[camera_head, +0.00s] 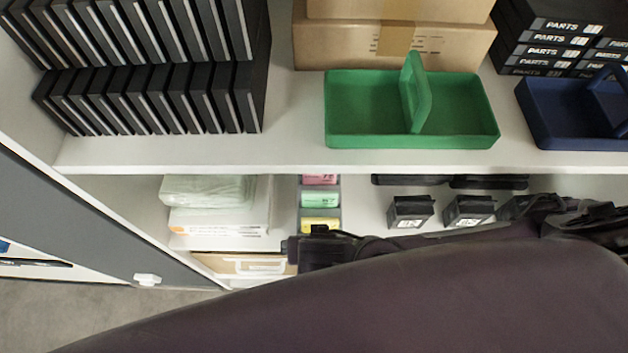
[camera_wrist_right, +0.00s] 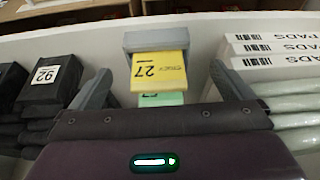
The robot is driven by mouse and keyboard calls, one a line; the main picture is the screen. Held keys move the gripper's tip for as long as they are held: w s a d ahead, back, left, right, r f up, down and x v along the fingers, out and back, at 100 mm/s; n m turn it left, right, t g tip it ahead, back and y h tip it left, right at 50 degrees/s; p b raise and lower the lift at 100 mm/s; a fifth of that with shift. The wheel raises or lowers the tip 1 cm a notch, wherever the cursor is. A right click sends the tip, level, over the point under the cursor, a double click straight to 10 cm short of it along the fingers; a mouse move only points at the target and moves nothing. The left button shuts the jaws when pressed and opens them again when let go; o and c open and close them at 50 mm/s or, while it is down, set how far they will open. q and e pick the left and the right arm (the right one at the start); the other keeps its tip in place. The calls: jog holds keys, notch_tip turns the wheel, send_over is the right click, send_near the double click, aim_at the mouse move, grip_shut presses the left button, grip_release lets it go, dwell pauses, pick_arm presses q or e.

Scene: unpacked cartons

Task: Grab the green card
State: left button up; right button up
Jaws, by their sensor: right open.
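The green card (camera_head: 320,199) lies in a grey holder (camera_head: 335,212) on the lower shelf in the head view, between a pink card (camera_head: 320,179) and a yellow card (camera_head: 320,224). In the right wrist view only a strip of the green card (camera_wrist_right: 162,99) shows below the yellow card (camera_wrist_right: 160,70), and my gripper body hides what lies nearer. My right gripper (camera_wrist_right: 160,72) is open, with one finger on each side of the cards and nothing held. In the head view its dark wrist part shows just in front of the holder. My left gripper is not in view.
White packs (camera_head: 215,205) stand left of the holder, and black labelled boxes (camera_head: 410,211) stand to its right. The upper shelf's edge (camera_head: 300,165) overhangs the cards, with a green tray (camera_head: 365,130) on it. A carton (camera_head: 245,264) sits below the white packs.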

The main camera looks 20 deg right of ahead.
jog(key=p, duration=0.4)
send_near(320, 195)
jog(key=x, duration=0.6)
jog(key=shift+f, duration=0.15)
jog(key=p+x, duration=0.1)
jog(key=x, duration=0.4)
jog(key=shift+w, duration=0.15)
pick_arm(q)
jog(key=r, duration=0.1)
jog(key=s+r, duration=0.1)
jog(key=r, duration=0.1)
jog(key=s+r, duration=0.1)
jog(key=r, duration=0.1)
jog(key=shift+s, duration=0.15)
pick_arm(e)
jog(key=shift+c, duration=0.3)
jog(key=shift+d, duration=0.1)
jog(key=c, duration=0.9)
jog(key=shift+c, duration=0.2)
